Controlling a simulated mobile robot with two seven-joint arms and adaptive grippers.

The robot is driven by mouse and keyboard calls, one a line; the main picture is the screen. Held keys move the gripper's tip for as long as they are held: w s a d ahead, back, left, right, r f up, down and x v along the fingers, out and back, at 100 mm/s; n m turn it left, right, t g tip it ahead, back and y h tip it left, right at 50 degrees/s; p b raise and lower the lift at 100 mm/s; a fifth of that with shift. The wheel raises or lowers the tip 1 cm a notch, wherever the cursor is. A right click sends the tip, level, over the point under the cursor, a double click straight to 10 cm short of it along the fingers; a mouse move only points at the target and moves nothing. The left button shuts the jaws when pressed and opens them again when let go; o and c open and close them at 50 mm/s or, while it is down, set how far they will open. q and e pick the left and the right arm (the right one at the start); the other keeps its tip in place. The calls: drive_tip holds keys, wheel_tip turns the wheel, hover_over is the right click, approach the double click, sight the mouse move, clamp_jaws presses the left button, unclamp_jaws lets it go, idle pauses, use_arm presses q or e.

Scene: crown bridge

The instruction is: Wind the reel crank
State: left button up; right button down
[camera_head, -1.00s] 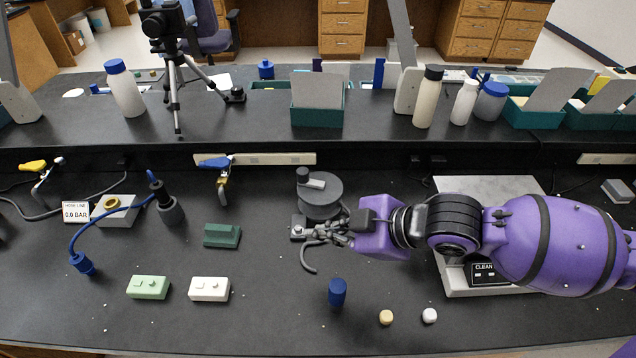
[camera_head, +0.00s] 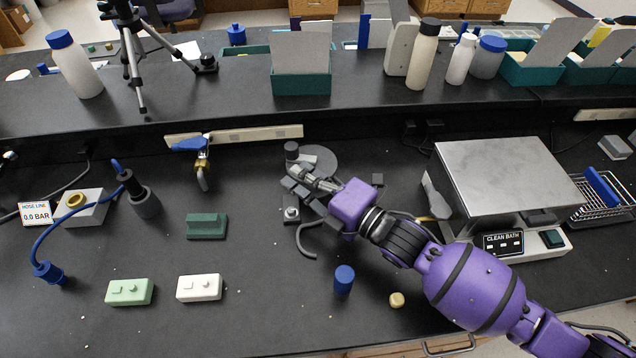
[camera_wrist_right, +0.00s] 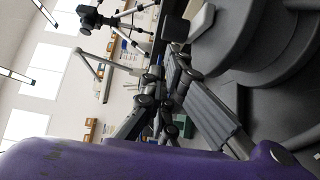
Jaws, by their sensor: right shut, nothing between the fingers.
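The reel is a dark grey round drum (camera_head: 322,160) standing on the bench. Its crank has a dark upright knob (camera_head: 291,151) at the drum's back left. My right gripper (camera_head: 296,178) is shut and empty, just in front of the knob and over the drum's near side, hiding part of the drum. I cannot tell whether it touches the crank. In the right wrist view the drum (camera_wrist_right: 265,45) fills the upper right, with the dark knob (camera_wrist_right: 175,28) beyond the fingers (camera_wrist_right: 168,82). My left gripper is not in view.
A small grey fitting (camera_head: 291,213) and a curved grey hose (camera_head: 303,243) lie in front of the reel. A blue cylinder (camera_head: 344,279) and yellowish cap (camera_head: 397,299) stand nearer. The clean bath (camera_head: 500,175) is right.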

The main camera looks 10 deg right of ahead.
sight(301, 154)
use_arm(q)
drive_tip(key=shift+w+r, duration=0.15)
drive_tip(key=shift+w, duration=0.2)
use_arm(e)
drive_tip(key=shift+x, duration=1.4)
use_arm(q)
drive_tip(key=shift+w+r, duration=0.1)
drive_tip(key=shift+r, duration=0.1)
use_arm(e)
drive_tip(key=shift+w+a+m+t+h, duration=0.1)
drive_tip(key=shift+m+t+h, duration=0.2)
drive_tip(key=shift+h, duration=0.1)
use_arm(q)
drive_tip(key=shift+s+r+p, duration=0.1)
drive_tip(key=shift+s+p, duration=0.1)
drive_tip(key=shift+p, duration=0.2)
use_arm(e)
drive_tip(key=shift+w+a, duration=0.1)
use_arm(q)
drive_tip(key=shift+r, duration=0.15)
use_arm(e)
drive_tip(key=shift+w+a+m+t+h, duration=0.1)
drive_tip(key=shift+a+m+t+h, duration=0.05)
drive_tip(key=shift+m+t+h, duration=0.4)
